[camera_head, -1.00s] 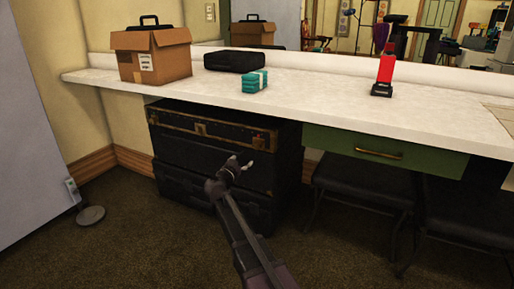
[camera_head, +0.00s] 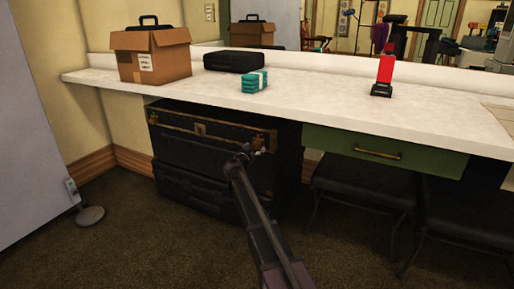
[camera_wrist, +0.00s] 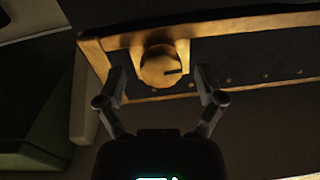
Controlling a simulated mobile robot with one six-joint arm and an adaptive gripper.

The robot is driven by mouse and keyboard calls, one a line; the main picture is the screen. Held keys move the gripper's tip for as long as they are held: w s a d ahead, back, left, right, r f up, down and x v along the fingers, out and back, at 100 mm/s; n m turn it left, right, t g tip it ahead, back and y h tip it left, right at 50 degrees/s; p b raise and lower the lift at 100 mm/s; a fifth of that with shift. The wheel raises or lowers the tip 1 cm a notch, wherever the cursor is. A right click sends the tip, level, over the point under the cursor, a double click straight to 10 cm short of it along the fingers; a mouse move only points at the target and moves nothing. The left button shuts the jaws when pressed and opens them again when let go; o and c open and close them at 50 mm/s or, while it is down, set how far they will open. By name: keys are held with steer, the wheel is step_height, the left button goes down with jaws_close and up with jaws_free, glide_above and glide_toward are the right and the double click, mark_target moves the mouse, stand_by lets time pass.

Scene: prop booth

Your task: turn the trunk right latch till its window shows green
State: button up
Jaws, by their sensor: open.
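The black trunk with brass trim (camera_head: 200,152) stands under the counter. It shows in the wrist view as a dark panel with a brass edge band (camera_wrist: 230,28). The right latch (camera_wrist: 160,68) is a round brass knob with a short dark slot on its right side. No green shows on it, and I cannot make out its window. My gripper (camera_wrist: 160,80) is open, with one finger on each side of the latch; I cannot tell whether they touch it. In the head view my gripper (camera_head: 253,150) is at the trunk's upper right front and partly covers the latch area.
The white counter (camera_head: 310,95) overhangs the trunk. A green drawer (camera_head: 385,150) and dark chairs (camera_head: 365,185) are to the right. A cardboard box (camera_head: 150,55), a black case (camera_head: 234,62) and a teal bundle (camera_head: 254,81) sit on the counter. The floor in front is clear.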

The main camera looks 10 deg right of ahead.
steer(key=shift+w+d, duration=0.35)
steer(key=shift+w, duration=0.15)
steer(key=c, duration=1.2)
steer(key=shift+o, duration=0.2)
steer(key=shift+d, duration=0.2)
steer(key=shift+a, duration=0.1)
